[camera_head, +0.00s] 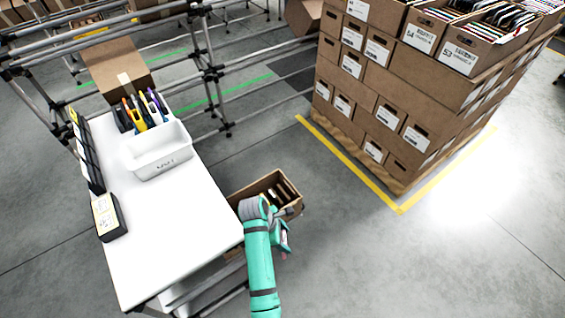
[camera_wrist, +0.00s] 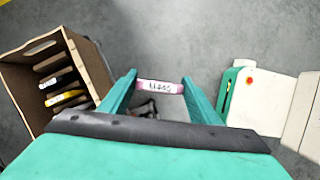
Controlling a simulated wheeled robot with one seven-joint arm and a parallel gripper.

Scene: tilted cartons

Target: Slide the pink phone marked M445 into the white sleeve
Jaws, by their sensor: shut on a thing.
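The pink phone (camera_wrist: 160,86) is held edge-on between the two fingertips of my gripper (camera_wrist: 160,84) in the wrist view, its pale label facing the camera. The marking is small and looks like M445 upside down. In the head view my gripper (camera_head: 284,240) is beside the right side of the open carton, off the table's right edge. A bit of pink shows below it.
The tilted brown carton (camera_head: 262,188) holds several slim items; it is at left in the wrist view (camera_wrist: 88,62). Stacked boxes (camera_head: 395,95) stand right. Open floor lies between.

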